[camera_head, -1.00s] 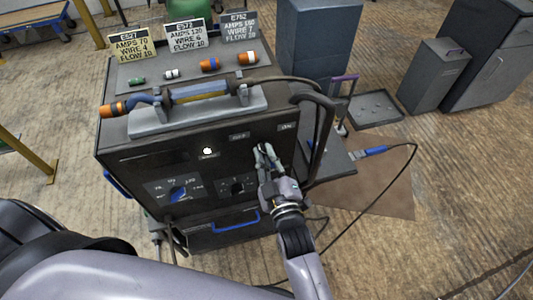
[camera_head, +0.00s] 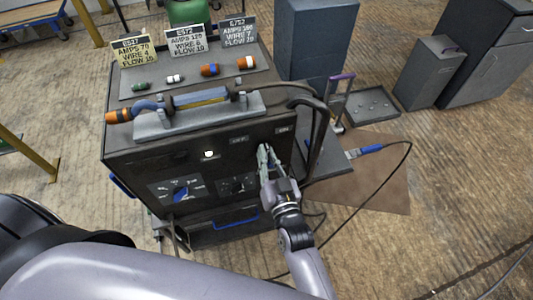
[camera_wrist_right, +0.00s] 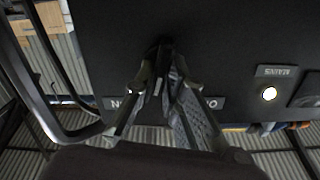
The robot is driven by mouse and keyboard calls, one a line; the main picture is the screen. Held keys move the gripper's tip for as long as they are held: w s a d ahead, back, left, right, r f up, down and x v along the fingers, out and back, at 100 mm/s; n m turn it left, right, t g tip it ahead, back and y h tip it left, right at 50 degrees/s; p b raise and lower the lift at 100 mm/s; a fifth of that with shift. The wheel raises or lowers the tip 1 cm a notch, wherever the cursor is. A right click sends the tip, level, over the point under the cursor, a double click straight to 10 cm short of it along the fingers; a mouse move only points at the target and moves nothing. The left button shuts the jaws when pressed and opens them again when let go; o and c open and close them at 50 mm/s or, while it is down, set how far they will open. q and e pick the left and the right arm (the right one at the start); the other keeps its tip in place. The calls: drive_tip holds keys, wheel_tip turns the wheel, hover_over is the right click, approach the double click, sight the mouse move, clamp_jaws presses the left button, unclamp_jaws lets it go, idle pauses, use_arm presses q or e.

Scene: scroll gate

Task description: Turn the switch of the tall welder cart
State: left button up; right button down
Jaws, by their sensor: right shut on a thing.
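The tall welder cart (camera_head: 215,138) is a dark box with a front panel, a white light (camera_head: 208,154) and dials. My right gripper (camera_head: 266,148) is at the upper right of this panel. In the right wrist view, my right gripper (camera_wrist_right: 165,72) is shut on a small dark switch (camera_wrist_right: 160,52), mostly hidden between the fingertips. Labels sit on both sides of the fingers, partly covered. A lit lamp marked MAINS (camera_wrist_right: 269,94) is to their right. My left gripper is out of view.
On the cart top are a torch (camera_head: 190,98), several small coloured parts and three number signs (camera_head: 185,40). Thick hoses (camera_head: 318,120) run down the cart's right side, near my right gripper. Grey cabinets (camera_head: 316,42) stand behind, and a cable lies on the floor at right.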

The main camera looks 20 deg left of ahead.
drive_tip(key=m, duration=0.5)
drive_tip(key=shift+d, duration=0.15)
drive_tip(key=shift+w+m, duration=0.1)
drive_tip(key=shift+m, duration=0.2)
idle(0.3)
drive_tip(key=c, duration=1.7)
unclamp_jaws()
drive_tip(key=shift+o, duration=0.2)
drive_tip(key=shift+f, duration=0.1)
drive_tip(key=v, duration=1.2)
